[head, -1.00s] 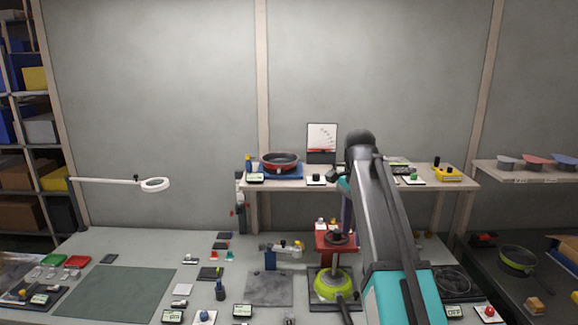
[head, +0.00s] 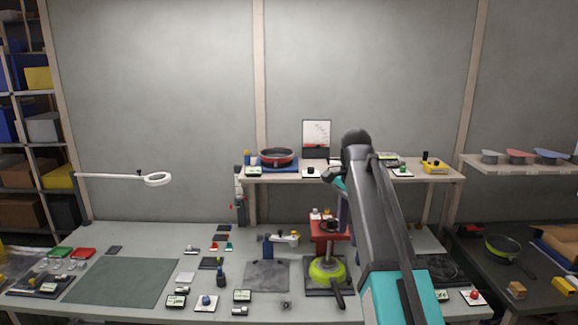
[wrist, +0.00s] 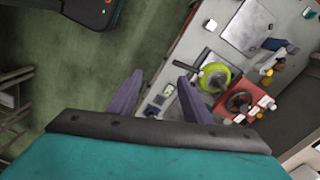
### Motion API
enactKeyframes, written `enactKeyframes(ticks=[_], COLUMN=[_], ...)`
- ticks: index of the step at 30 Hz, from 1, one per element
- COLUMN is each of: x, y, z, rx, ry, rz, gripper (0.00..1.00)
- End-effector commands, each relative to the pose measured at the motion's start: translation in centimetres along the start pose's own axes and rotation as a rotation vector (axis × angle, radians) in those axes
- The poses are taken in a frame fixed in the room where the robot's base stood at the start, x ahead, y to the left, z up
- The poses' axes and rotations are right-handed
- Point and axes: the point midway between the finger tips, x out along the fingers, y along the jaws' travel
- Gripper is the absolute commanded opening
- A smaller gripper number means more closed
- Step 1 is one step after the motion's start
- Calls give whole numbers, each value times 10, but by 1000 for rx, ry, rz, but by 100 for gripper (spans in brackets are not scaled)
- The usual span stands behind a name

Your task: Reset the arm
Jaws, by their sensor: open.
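My gripper (wrist: 158,88) is open and empty in the wrist view, its two purple fingers apart. Between and beyond them lie the floor and the edge of the workbench. In the head view my arm reaches up in front of the bench, and the gripper is mostly hidden behind it. A lime-green pan (head: 327,270) sits on a dark plate in front of a red stand (head: 328,230); in the wrist view the pan (wrist: 214,76) appears just right of the right fingertip, apart from it.
A red pan (head: 277,157) sits on the raised shelf (head: 290,176). The bench holds several small boxes and switches, plus a green mat (head: 122,281). A lamp arm (head: 110,177) juts in at left. Another green pan (head: 503,248) lies on the dark side table at right.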

Motion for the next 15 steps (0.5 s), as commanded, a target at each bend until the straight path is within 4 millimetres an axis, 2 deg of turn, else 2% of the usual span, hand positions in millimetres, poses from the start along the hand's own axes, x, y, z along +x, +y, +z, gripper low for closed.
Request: enactKeyframes(ticks=[11,15], x=[44,67], y=[-3,-3], z=[0,0], rx=[-1,-1], ry=[-18,-29], rz=[48,76], gripper=[45,45])
